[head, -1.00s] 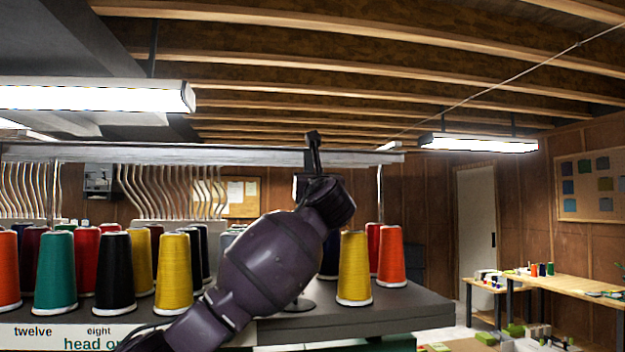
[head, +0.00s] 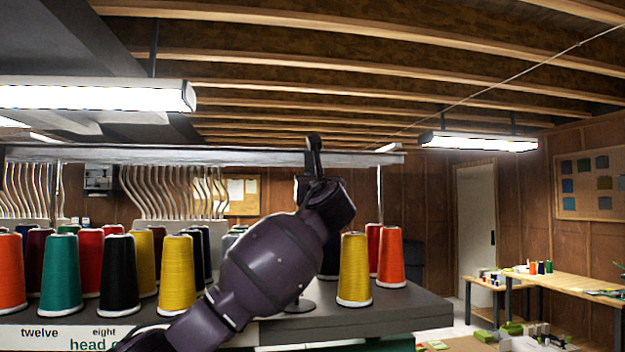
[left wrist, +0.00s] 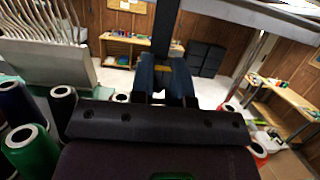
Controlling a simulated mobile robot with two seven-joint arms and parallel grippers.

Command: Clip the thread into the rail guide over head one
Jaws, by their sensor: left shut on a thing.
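My left gripper (head: 314,145) is raised in front of the long pale rail (head: 230,155), toward its right part. Upright thread cones stand below: green (head: 61,273), black (head: 118,275) and yellow (head: 177,272) at the left, yellow (head: 354,270) and orange (head: 391,258) at the right. A sign reading "head o…" (head: 90,344) is partly hidden by my arm. I cannot pick out the rail guide; the gripper covers part of the rail. My right gripper is out of view.
Curved metal tubes (head: 172,192) hang behind the cones at the left. A lit lamp (head: 95,97) hangs above the rail. The dark shelf (head: 400,306) ends at the right, with open floor beyond it and a wooden workbench (head: 570,288).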

